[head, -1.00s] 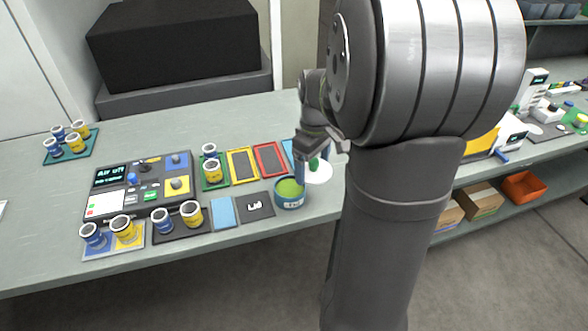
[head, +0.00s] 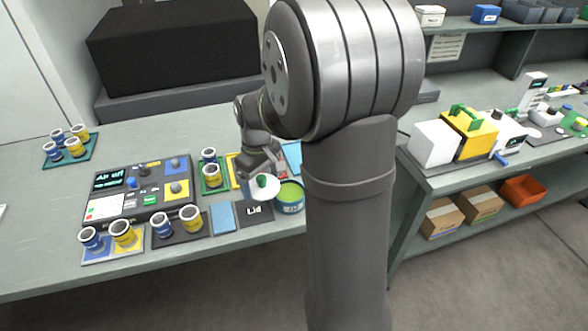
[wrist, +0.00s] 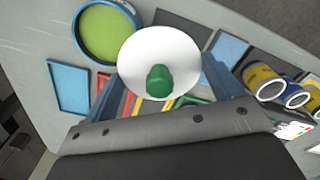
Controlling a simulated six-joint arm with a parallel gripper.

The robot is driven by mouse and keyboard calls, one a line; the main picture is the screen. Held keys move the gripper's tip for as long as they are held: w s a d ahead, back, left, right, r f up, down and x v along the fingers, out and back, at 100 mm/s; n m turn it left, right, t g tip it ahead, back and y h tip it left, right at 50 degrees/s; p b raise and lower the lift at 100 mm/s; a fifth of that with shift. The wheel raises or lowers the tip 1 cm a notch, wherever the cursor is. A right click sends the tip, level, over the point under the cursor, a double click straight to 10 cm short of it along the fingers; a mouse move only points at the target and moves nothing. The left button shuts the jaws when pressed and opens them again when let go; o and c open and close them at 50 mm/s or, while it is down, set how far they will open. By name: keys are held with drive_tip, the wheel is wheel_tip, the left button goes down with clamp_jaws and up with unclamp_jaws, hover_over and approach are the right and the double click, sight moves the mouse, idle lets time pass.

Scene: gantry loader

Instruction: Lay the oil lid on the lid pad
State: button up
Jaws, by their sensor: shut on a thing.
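The oil lid is a white disc (head: 265,187) with a green knob. In the wrist view the lid (wrist: 140,52) lies between my gripper's fingers. The dark lid pad (head: 254,210), marked "Lid", lies on the bench just below and in front of the lid in the head view. The lid appears raised above its back part.
The open teal pot with green contents (head: 290,205) stands right beside the pad; it also shows in the wrist view (wrist: 86,55). A light blue pad (head: 222,216) lies left of the lid pad. Yellow and blue cups (head: 190,217) stand farther left, near a control panel (head: 108,203).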

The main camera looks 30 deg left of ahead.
drive_tip(key=shift+s+a+f, duration=0.35)
drive_tip(key=shift+s+a, duration=0.1)
drive_tip(key=shift+a, duration=0.15)
drive_tip(key=shift+s+a+f, duration=0.35)
drive_tip(key=shift+s+a, duration=0.1)
drive_tip(key=shift+a, duration=0.1)
drive_tip(key=shift+f, duration=3.1)
drive_tip(key=shift+f, duration=0.2)
drive_tip(key=o, duration=0.8)
drive_tip(key=shift+o, duration=0.2)
drive_tip(key=shift+r, duration=4.5)
hover_over(254, 210)
drive_tip(key=shift+f, duration=3.8)
